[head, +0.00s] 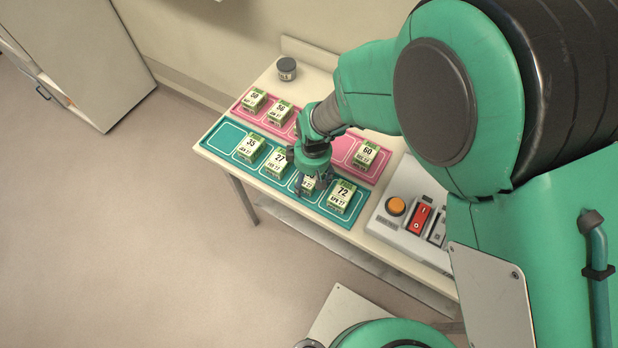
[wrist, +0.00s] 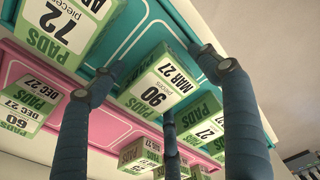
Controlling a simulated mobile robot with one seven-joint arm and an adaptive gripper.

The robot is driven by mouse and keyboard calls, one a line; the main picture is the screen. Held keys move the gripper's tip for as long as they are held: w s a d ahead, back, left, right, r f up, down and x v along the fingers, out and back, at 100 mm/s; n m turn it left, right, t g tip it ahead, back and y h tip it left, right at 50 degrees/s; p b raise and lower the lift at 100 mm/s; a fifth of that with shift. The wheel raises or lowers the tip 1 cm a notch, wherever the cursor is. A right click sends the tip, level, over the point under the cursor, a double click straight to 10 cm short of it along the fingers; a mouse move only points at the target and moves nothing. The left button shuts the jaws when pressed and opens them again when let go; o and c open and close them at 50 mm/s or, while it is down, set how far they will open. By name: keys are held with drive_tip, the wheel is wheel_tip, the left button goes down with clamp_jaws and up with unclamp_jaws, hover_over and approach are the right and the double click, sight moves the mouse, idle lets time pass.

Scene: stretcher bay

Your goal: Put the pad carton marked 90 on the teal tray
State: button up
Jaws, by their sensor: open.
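The pad carton marked 90 (wrist: 158,88) is green and white and stands on the teal tray (wrist: 140,32) in the wrist view. In the head view this carton (head: 309,186) is mostly hidden under my gripper (head: 314,178), in a slot of the teal tray (head: 217,137) between the cartons marked 27 and 72. In the wrist view my gripper (wrist: 155,72) is open, with its dark fingers spread around the carton marked 90. I cannot tell whether any finger touches it.
Cartons marked 35 (head: 250,147), 27 (head: 277,162) and 72 (head: 341,196) stand on the teal tray. The pink tray (head: 344,150) behind holds cartons marked 50 (head: 255,99), 36 (head: 279,112) and 60 (head: 366,154). A dark jar (head: 287,69) and a switch box (head: 411,225) flank the trays.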

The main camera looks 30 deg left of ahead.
sight(312, 178)
drive_tip(key=shift+r, duration=0.15)
wheel_tip(312, 178, up, 12)
drive_tip(key=p, duration=0.1)
drive_tip(key=shift+d, duration=0.45)
idle(0.6)
idle(0.3)
